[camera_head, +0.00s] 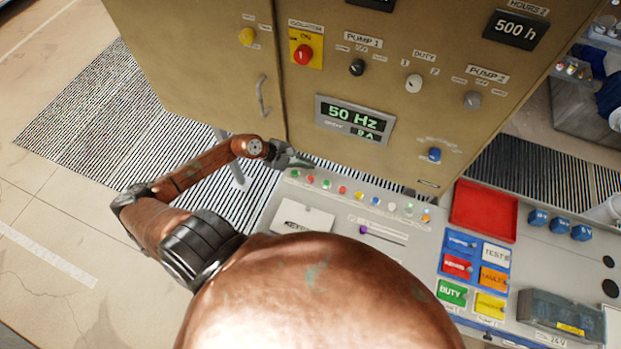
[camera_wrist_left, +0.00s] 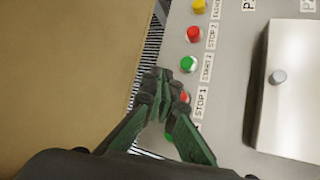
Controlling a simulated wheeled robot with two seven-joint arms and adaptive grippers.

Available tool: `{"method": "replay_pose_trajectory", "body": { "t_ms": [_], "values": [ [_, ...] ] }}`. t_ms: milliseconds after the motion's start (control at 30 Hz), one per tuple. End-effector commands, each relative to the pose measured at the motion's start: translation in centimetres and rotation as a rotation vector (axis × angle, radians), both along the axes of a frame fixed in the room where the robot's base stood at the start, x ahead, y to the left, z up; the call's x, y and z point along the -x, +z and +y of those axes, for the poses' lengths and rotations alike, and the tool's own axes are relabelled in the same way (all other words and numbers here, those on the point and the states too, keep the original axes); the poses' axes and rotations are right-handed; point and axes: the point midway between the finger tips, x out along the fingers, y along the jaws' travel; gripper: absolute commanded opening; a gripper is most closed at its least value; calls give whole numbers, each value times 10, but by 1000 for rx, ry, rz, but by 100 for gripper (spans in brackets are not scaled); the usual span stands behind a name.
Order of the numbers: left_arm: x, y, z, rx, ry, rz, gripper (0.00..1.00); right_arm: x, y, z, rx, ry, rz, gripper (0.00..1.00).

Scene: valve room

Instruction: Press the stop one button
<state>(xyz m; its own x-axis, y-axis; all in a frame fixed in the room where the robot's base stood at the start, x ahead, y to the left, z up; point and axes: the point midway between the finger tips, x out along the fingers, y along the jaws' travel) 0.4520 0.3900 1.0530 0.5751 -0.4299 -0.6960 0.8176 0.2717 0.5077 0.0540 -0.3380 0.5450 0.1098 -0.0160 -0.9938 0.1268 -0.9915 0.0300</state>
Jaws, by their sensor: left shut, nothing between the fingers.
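The stop one button is the red button beside the "STOP 1" label in the left wrist view (camera_wrist_left: 184,97), partly hidden by my left gripper (camera_wrist_left: 162,78). In the head view it is the red button (camera_head: 310,179) second from the left in the console's button row. My left gripper (camera_head: 300,161) is shut and empty, at the console's left rear corner, just behind the row. In the wrist view its fingertips lie beside the red button, towards the cabinet; I cannot tell whether they touch it. My right gripper is not in view.
The green start two button (camera_wrist_left: 188,63) and red stop two button (camera_wrist_left: 194,34) sit close by in the same row. A tan cabinet (camera_head: 210,75) rises behind the console. A white box (camera_head: 303,216) and a red tray (camera_head: 484,211) are on the console.

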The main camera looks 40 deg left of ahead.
Motion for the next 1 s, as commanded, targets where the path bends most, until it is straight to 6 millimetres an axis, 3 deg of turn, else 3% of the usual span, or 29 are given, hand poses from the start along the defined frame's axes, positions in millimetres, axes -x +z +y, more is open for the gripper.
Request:
{"method": "replay_pose_trajectory", "body": {
  "t_ms": [100,400,600,1000],
  "values": [
    [0,-19,0,1,1,1,0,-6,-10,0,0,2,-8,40],
    [0,-61,1,-1,1,0,0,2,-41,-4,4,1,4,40],
    [0,-67,1,-1,1,0,0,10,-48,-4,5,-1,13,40],
    [0,-66,1,-1,1,-1,0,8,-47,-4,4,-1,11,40]
  ]
}}
